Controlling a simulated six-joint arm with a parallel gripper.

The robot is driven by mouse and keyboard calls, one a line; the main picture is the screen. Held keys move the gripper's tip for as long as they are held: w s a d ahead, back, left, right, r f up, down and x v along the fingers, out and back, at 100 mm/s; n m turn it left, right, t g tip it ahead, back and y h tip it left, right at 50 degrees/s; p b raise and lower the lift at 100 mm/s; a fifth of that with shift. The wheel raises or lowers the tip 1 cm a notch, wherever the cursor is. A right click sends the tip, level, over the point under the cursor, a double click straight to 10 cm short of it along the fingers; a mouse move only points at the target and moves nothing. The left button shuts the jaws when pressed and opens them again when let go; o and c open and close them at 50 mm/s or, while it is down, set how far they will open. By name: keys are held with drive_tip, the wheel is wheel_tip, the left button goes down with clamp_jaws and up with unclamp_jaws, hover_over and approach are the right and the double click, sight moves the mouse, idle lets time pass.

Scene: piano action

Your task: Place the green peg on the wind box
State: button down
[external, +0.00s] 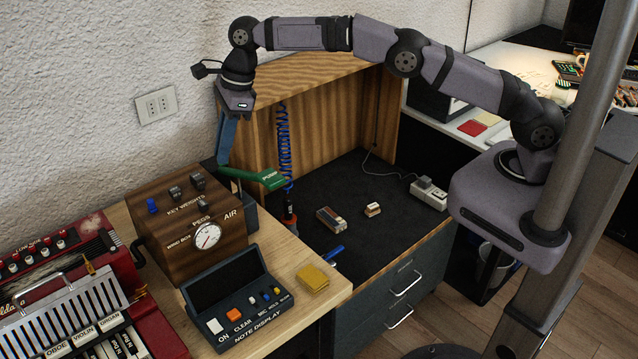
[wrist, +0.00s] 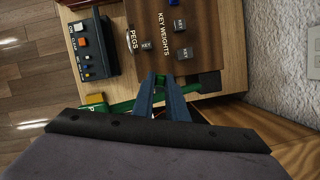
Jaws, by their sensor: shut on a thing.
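My gripper (external: 224,162) points down, with its blue fingers closed around the green peg (external: 262,178). The peg lies roughly level, its wide lettered end reaching out to the right of the fingers. In the wrist view the fingers (wrist: 162,84) pinch the green peg (wrist: 122,106), and my own wrist hides part of it. The wind box (external: 198,254) is a brown wooden box with a round gauge, to the left of and below my gripper. Its top (wrist: 152,20) shows in the wrist view with a "PEGS" label and "KEY" blocks. The peg is held beside the box, apart from its top.
A blue peg (external: 152,205) stands on the wind box near its left edge. The note display (external: 240,300) and a yellow block (external: 312,278) are in front. A wooden cabinet (external: 330,110) rises behind, with a blue coiled cord (external: 283,145). A red accordion (external: 75,300) is at left.

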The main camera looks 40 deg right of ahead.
drive_tip(key=shift+m, duration=0.5)
drive_tip(key=a+f, duration=0.1)
drive_tip(key=s+a+f, duration=0.1)
drive_tip(key=f, duration=0.1)
drive_tip(key=shift+s+a+f+p, duration=0.15)
drive_tip(key=shift+a+f+p, duration=0.1)
drive_tip(key=shift+p, duration=0.1)
drive_tip(key=shift+f+p, duration=0.7)
drive_tip(key=shift+f, duration=1.8)
drive_tip(key=shift+f, duration=0.15)
drive_tip(key=c, duration=1.8)
unclamp_jaws()
drive_tip(key=shift+o, duration=0.2)
drive_tip(key=b+v, duration=0.3)
drive_tip(key=v, duration=0.9)
drive_tip(key=shift+s, duration=0.1)
